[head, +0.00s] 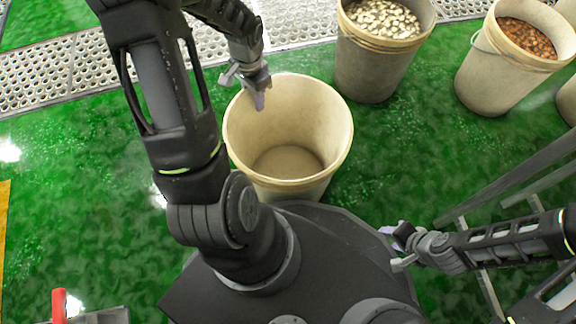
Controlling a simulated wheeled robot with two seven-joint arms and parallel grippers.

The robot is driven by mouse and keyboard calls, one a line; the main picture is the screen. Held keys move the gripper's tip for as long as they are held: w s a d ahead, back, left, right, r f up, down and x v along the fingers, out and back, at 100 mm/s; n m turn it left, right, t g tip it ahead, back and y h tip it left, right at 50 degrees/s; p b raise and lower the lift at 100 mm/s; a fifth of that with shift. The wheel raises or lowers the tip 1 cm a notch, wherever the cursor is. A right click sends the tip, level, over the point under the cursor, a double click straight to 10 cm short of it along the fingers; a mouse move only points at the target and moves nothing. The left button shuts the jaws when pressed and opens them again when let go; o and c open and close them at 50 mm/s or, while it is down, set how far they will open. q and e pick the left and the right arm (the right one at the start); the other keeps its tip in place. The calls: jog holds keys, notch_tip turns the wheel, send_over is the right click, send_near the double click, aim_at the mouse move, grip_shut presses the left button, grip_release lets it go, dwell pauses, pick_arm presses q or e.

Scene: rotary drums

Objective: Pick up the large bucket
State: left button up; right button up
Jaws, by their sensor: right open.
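The large bucket (285,175) is a cream, open-topped, empty bucket standing upright on the green floor just in front of my base. My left gripper (248,88) is at the bucket's far left rim, with a purple-padded finger overlapping the opening in the head view. I cannot tell whether it touches the rim or whether its jaws are open or shut. My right gripper (393,245) is open and empty, low and to the right of the bucket, apart from it.
A bucket of pale pieces (372,60) stands behind to the right. A bucket of brown pieces (497,65) stands further right, with another partly cut off at the edge. A metal grating (60,72) runs along the back. A grey metal frame (520,175) is at right.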

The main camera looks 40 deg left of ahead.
pick_arm(q)
jog(key=shift+f, duration=0.25)
dwell(0.6)
grip_shut()
dwell(1.4)
